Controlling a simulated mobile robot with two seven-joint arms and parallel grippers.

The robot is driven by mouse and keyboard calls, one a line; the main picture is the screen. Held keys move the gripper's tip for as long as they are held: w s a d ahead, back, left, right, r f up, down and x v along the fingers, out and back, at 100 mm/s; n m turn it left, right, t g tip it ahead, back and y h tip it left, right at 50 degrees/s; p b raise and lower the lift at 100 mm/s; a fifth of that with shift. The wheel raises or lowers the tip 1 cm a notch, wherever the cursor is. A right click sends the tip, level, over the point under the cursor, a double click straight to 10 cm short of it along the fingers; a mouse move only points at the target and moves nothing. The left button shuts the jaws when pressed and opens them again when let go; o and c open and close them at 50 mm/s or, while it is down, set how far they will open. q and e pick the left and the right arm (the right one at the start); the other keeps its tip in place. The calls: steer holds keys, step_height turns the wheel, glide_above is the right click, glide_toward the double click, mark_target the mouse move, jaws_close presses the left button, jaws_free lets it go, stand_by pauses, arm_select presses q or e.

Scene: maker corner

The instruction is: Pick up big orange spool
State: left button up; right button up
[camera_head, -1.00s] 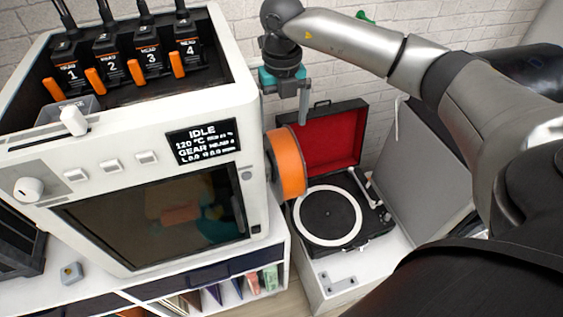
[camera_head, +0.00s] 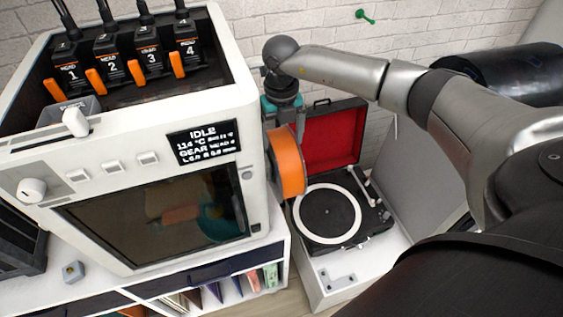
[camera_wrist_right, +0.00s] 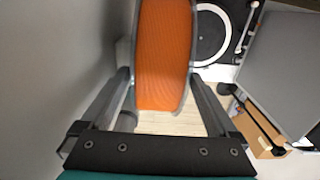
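The big orange spool (camera_head: 289,163) hangs on the right side of the white printer (camera_head: 215,120), with grey flanges around the orange filament. In the right wrist view the spool (camera_wrist_right: 163,55) lies between the two fingers of my right gripper (camera_wrist_right: 160,90). The fingers are spread on either side of it, and a gap shows on at least the right side. In the head view my right gripper (camera_head: 299,122) points down at the top of the spool, one finger visible behind it, the other hidden. My left gripper is in neither view.
A record player (camera_head: 328,217) with an open red-lined lid (camera_head: 330,140) stands just right of the spool on a white cabinet (camera_head: 338,283). The printer wall is close on the left. A grey panel (camera_head: 425,185) stands further right.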

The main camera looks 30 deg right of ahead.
steer(key=c, duration=1.3)
steer(key=shift+w+r, duration=0.15)
steer(key=shift+c, duration=0.3)
steer(key=shift+r, duration=0.15)
